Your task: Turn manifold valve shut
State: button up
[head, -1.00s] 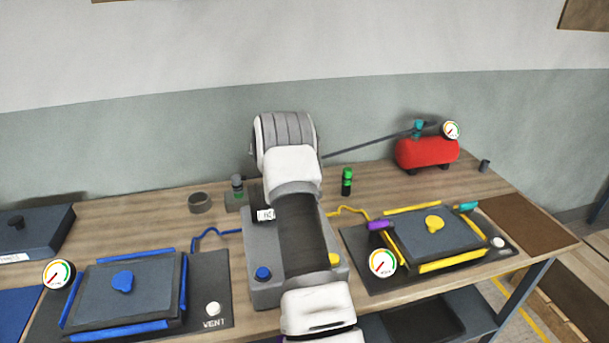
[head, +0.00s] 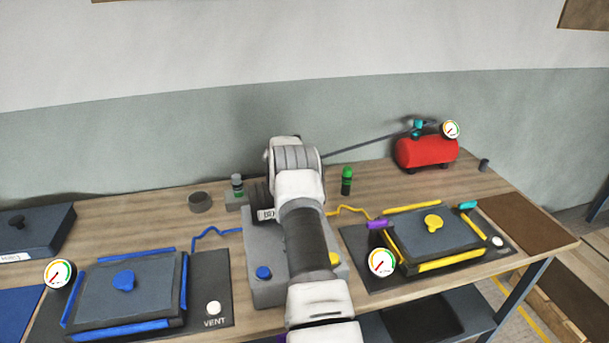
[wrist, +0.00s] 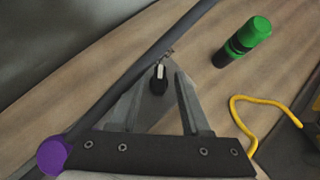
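The grey manifold block (head: 262,292) stands mid-bench, with a blue knob (head: 263,273) and a yellow knob (head: 335,259) on it. My arm covers much of it, and my gripper is hidden in the head view. In the wrist view my gripper (wrist: 163,80) points down with its two fingers apart. A small black handle with a white stripe (wrist: 158,80), which looks like the manifold valve, lies between the fingertips. I cannot tell whether the fingers touch it.
A green-capped bottle (head: 346,181) stands right of my arm; it also shows in the wrist view (wrist: 242,42). A dark hose (head: 370,145) runs to the red compressor (head: 426,152). The blue mould (head: 150,295) lies left, the yellow mould (head: 455,240) right.

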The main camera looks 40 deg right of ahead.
grip_shut()
